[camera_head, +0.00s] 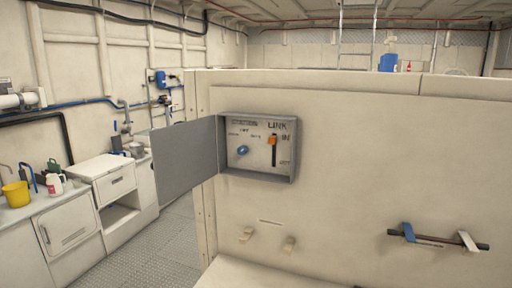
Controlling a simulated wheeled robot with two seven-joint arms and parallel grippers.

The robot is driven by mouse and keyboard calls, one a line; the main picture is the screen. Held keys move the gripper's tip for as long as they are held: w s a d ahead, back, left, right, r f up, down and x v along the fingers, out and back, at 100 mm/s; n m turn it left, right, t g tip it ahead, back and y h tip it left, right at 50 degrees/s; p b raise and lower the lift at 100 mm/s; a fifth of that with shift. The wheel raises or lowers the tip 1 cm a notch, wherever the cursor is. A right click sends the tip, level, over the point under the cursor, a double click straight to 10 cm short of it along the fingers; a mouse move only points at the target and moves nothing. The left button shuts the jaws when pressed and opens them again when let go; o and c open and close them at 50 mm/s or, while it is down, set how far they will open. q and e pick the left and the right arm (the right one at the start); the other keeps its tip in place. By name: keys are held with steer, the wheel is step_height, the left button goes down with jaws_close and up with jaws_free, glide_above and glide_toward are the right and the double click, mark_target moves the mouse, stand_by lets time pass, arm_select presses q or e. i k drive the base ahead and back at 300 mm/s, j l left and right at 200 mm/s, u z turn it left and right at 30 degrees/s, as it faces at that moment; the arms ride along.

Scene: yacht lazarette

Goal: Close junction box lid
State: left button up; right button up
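The junction box (292,155) is a grey, shallow box on the cream panel near the middle of the head view. Its grey lid (185,158) stands swung open to the left, hinged on the box's left side. Inside, the box shows a panel with a blue knob (242,150), an orange-topped lever in a vertical slot (272,140) and lettering, part of which reads "LINK". Neither of my grippers shows in the head view.
The cream panel (350,200) is mostly flat, with a bar in blue and white holders (437,241) at the lower right and two small pegs (267,240) below the box. A counter with a yellow bucket (16,193) stands at the left. Open floor (165,245) lies between.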

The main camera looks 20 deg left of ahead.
mark_target(185, 155)
steer(key=i+j+z, duration=0.35)
steer(key=j, duration=0.7)
steer(key=j+z, duration=0.35)
steer(key=j, duration=0.7)
steer(key=j+z, duration=0.35)
steer(key=j, duration=0.8)
